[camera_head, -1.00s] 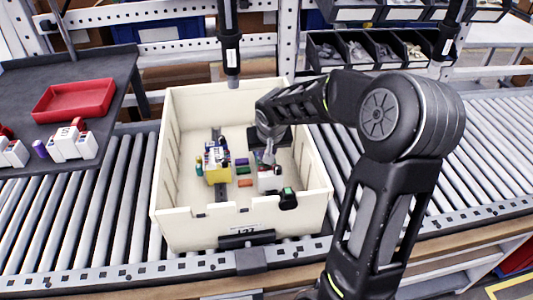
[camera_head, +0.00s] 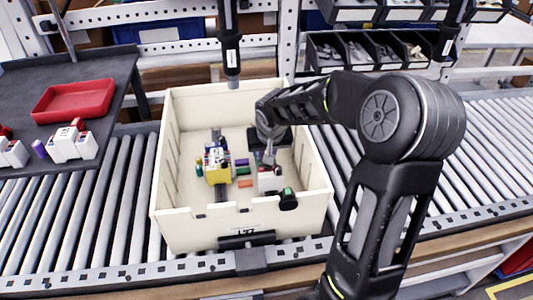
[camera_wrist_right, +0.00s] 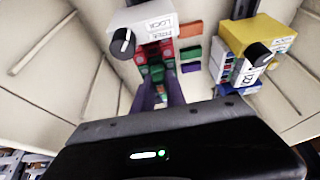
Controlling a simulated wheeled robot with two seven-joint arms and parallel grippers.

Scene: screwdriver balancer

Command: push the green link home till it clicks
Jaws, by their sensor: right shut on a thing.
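My right gripper (camera_head: 268,160) reaches down into the cream box at a white block (camera_head: 268,181) labelled LOCK. In the right wrist view its two fingers (camera_wrist_right: 158,84) are close together on a small green piece, the green link (camera_wrist_right: 156,73). The link is at the near side of the LOCK block (camera_wrist_right: 152,27), beside red parts. The fingers hide part of it, so I cannot tell how deep it sits. The block carries a black knob (camera_wrist_right: 123,42). My left gripper is in no view.
The cream box (camera_head: 180,225) stands on a roller conveyor. Orange (camera_wrist_right: 191,28), green (camera_wrist_right: 190,52) and purple (camera_wrist_right: 190,67) bars lie beside the block. A yellow-and-white unit (camera_head: 217,170) stands to the left. A black tool (camera_head: 231,50) hangs above the box's back wall.

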